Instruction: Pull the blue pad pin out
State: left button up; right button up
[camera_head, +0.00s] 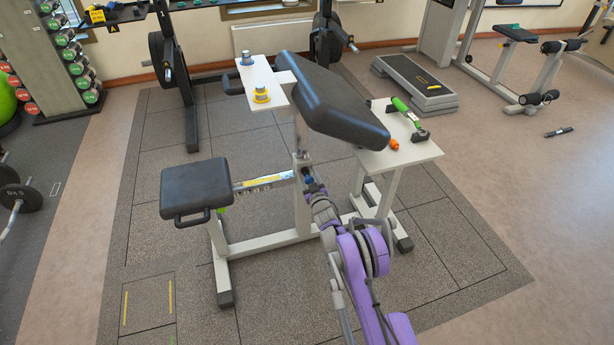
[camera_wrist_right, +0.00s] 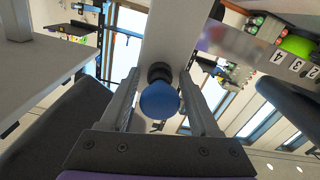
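The blue pad pin (camera_wrist_right: 160,100) is a round blue knob on a dark collar, fixed to the pale upright post (camera_wrist_right: 166,30) of the bench. In the head view my right gripper (camera_head: 310,187) is small and close against the post. My left gripper is not in view.
A black seat (camera_head: 195,185) is at the left of the bench. A white side table (camera_head: 410,153) holds a green-handled item (camera_head: 405,110) and an orange item (camera_head: 394,143). A white shelf (camera_head: 263,82) carries a yellow-based item (camera_head: 261,95). Rubber tiles on the left are clear.

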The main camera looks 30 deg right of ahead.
grip_shut()
